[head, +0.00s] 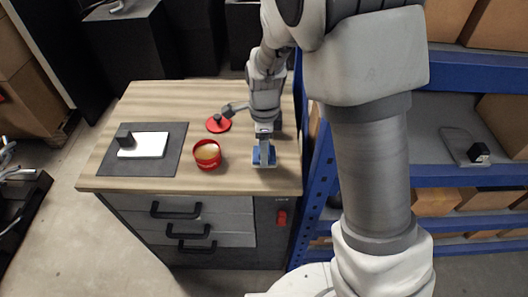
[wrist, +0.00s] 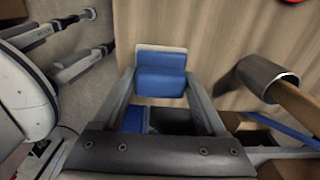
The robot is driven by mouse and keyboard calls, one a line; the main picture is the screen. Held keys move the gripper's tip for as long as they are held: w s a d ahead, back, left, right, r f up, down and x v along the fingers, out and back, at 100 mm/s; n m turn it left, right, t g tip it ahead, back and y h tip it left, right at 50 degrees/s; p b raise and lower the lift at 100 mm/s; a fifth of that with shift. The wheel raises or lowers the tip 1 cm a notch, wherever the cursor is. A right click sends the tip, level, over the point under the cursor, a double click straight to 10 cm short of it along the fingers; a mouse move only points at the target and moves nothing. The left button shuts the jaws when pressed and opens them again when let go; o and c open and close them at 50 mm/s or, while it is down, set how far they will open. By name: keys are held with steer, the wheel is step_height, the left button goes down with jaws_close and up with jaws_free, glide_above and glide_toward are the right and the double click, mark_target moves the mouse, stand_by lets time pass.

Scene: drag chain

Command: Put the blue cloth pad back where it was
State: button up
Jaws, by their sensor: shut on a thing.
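The blue cloth pad (head: 258,156) is near the front right of the wooden worktop, directly under my gripper (head: 264,147). In the wrist view the blue pad (wrist: 161,82) sits between the two fingers of my gripper (wrist: 161,75), with a pale strip along its far edge. The fingers are shut on it from both sides. I cannot tell whether its underside touches the worktop.
A red tin (head: 207,155) stands left of the pad, with a red lid (head: 218,125) behind it. A dark mat (head: 171,168) carries a white block (head: 150,145). A blue shelf rack (head: 318,190) borders the worktop's right side. The wrist view shows a metal cylinder (wrist: 257,75) at right.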

steer(key=shift+f, duration=2)
steer(key=shift+f, duration=0.15)
steer(key=o, duration=1.4)
step_height(320, 180, up, 12)
steer(key=shift+r+p, duration=0.2)
steer(key=shift+p, duration=0.15)
steer(key=shift+s, duration=0.15)
